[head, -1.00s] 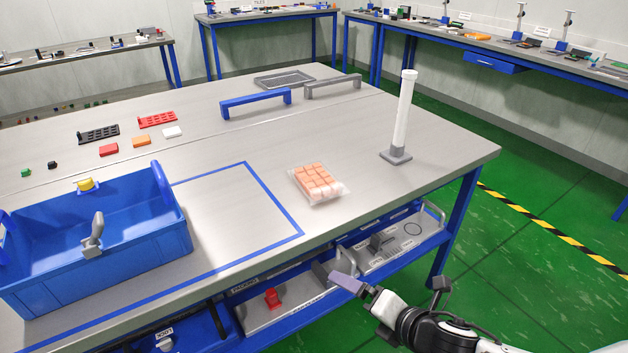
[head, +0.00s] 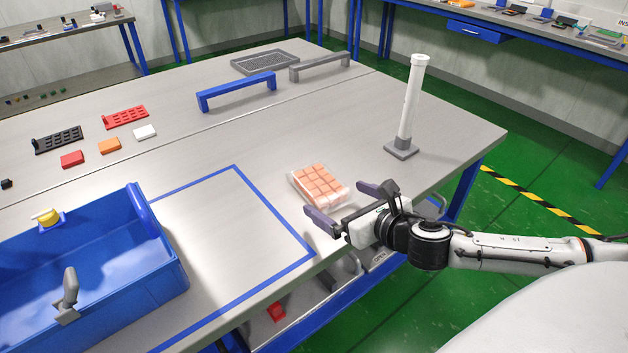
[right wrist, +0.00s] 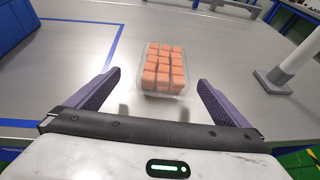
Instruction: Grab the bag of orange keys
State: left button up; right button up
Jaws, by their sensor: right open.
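The bag of orange keys (head: 318,184) is a clear packet of pale orange blocks lying flat on the grey table, right of the blue taped outline. My right gripper (head: 345,203) is open, with its purple-grey fingers pointing toward the bag from the table's front side. In the right wrist view the bag (right wrist: 163,70) lies ahead of and between the open fingers (right wrist: 155,95), with nothing held. The fingers appear short of the bag. My left gripper is not in view.
A blue tote (head: 105,275) stands at the left front. A white post on a grey base (head: 402,148) stands right of the bag. A blue handle (head: 237,92) and red, orange and white blocks lie farther back. The taped area (head: 220,235) is clear.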

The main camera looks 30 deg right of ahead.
aim_at(326, 187)
jog(key=x, duration=0.2)
jog(key=shift+w+f, duration=0.1)
jog(key=shift+w, duration=0.2)
jog(key=shift+d+r+x, duration=0.1)
jog(key=shift+x, duration=0.8)
jog(key=shift+d+r+x, duration=0.1)
jog(key=shift+d+x, duration=0.05)
jog(key=shift+x, duration=0.75)
jog(key=shift+d+r+x, duration=0.1)
jog(key=shift+x, duration=0.8)
jog(key=shift+w, duration=0.15)
jog(key=shift+c, duration=0.4)
jog(key=c, duration=1.1)
jog(key=shift+c, duration=0.2)
jog(key=shift+r, duration=0.15)
